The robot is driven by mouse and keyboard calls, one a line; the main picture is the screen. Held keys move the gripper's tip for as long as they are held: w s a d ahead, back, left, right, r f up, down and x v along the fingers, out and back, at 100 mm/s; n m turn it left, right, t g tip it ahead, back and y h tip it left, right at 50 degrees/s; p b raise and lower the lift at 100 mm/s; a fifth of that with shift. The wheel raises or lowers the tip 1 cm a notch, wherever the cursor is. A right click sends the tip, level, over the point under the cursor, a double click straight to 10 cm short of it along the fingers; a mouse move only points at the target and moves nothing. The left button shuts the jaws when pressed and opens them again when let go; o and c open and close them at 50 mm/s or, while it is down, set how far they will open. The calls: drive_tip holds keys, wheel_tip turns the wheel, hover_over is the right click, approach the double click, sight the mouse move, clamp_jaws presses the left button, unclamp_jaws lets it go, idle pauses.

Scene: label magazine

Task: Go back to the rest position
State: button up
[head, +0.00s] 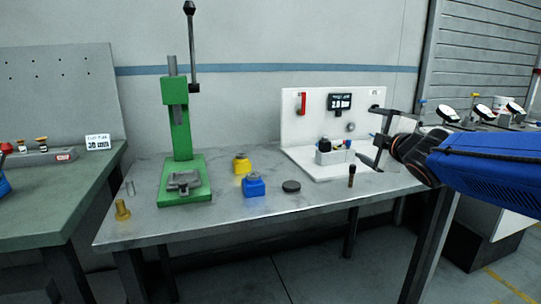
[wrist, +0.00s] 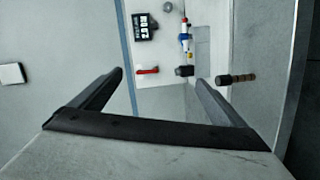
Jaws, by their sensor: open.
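My gripper (head: 369,136) is at the right of the head view, in front of the white panel station. Its two fingers are spread apart, one above the other in that view. In the wrist view the gripper (wrist: 159,79) is open, with no object held between its fingers. The white panel station (head: 300,125) stands at the back right of the table, with a red handle (head: 302,103) and a small display (head: 340,102). A light block (head: 330,157) on its base holds small dark, red and blue parts. A dark cylinder (head: 351,176) stands in front of it.
The grey table (head: 255,215) carries a green press (head: 176,125) with a raised lever, a yellow container (head: 242,165), a blue container (head: 254,187), a black disc (head: 291,187) and a brass piece (head: 122,210). A green-topped bench (head: 50,200) stands at left.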

drive_tip(key=s+d+f+m+g+h, duration=0.3)
drive_tip(key=s+d+f+m+h, duration=0.15)
drive_tip(key=s+f+m, duration=0.35)
drive_tip(key=s+a+f+m+g+y, duration=0.1)
drive_tip(key=s+f+m+g, duration=0.3)
drive_tip(key=s+f, duration=0.5)
drive_tip(key=s+a+f+m+g+y, duration=0.1)
drive_tip(key=s+f+m+g, duration=0.3)
drive_tip(key=s+f, duration=0.6)
drive_tip(key=s+a, duration=0.1)
drive_tip(key=s, duration=0.6)
drive_tip(key=shift+s+a+m+g, duration=0.2)
drive_tip(key=shift+m+g, duration=0.1)
drive_tip(key=shift+g, duration=0.1)
